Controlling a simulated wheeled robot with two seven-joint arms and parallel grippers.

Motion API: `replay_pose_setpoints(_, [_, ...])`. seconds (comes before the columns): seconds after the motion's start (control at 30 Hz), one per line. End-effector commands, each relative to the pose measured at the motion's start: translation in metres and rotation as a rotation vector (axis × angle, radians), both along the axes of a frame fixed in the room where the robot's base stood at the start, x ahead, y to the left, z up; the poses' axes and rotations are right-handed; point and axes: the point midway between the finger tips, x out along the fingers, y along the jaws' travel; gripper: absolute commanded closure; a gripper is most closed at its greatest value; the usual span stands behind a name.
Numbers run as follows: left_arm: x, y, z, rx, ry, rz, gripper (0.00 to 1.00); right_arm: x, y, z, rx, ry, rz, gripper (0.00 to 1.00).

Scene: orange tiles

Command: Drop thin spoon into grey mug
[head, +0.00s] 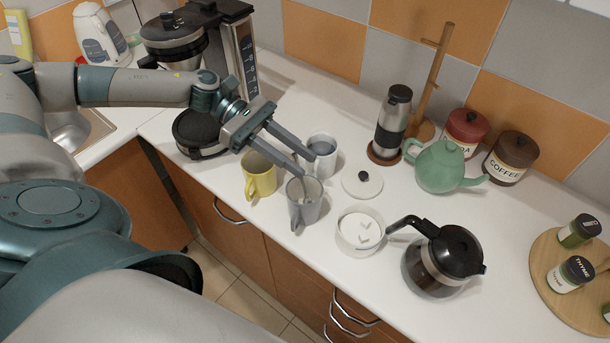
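The grey mug (304,203) stands upright on the white counter in the middle of the head view. A thin light spoon (301,189) seems to be inside it, showing only in part at the mug's mouth. My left gripper (306,167) reaches in from the left, its fingertips just above the mug's rim. Its two fingers are apart with a gap between them, and I see nothing held there. The fingers hide part of the mug's far rim. My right gripper is not in view.
A yellow mug (260,176) stands close left of the grey mug, and a whitish mug (321,154) behind it. A white sugar bowl (360,231), its lid (362,182) and a glass coffee pot (443,259) stand to the right. The coffee maker (205,75) is behind my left arm.

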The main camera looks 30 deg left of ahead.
Motion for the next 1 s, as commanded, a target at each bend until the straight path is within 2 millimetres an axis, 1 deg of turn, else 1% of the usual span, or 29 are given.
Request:
replay_pose_setpoints(0.2, [0.000,0.000,0.001,0.000,0.000,0.000,0.71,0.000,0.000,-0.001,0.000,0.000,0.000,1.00])
replay_pose_setpoints(0.37, [0.000,0.000,0.007,0.000,-0.002,-0.001,0.71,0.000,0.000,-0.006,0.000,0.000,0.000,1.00])
replay_pose_setpoints(0.47, [0.000,0.001,0.016,0.001,-0.003,0.000,0.71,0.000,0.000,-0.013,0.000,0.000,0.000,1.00])
replay_pose_setpoints(0.6, [0.000,0.000,0.035,0.000,-0.004,0.000,0.71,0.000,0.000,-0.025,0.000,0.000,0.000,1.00])
replay_pose_setpoints(0.63, [0.000,-0.002,0.039,0.000,-0.004,-0.003,0.71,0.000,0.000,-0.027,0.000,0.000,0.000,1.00])
replay_pose_setpoints(0.7, [0.000,-0.016,0.046,-0.002,-0.004,-0.006,0.71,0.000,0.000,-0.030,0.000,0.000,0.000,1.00])
replay_pose_setpoints(1.0, [0.001,-0.065,0.077,-0.002,-0.005,-0.006,0.71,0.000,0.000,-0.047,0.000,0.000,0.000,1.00])
